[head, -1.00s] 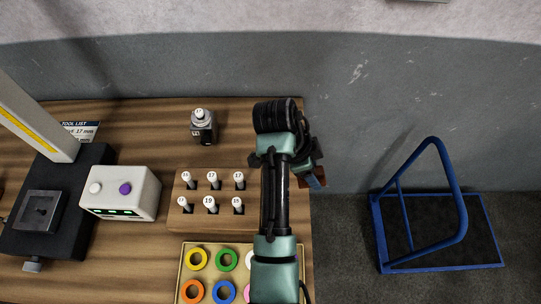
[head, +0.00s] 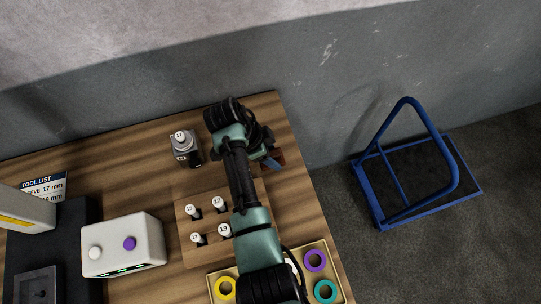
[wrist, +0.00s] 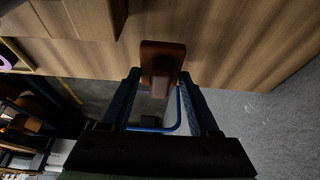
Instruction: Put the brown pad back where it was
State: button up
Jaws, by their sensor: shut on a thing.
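The brown pad (wrist: 160,58) is held between the two blue fingers of my gripper (wrist: 159,76) in the wrist view. It appears in front of the wooden table top near its edge; I cannot tell its height above the wood. In the head view my gripper (head: 272,158) is near the table's right edge, and only a small brown part of the pad (head: 280,153) shows beside a finger. My arm hides the rest. I see no marked place for the pad.
On the table (head: 120,150) are a rack (head: 188,229) of numbered white-topped pieces, a dark holder (head: 186,150), a white box (head: 122,245) with buttons and a tray (head: 330,258) of coloured rings. A blue cart (head: 417,190) stands on the floor at right.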

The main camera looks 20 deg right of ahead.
jog(key=shift+f, duration=1.45)
jog(key=shift+f, duration=0.15)
jog(key=o, duration=1.3)
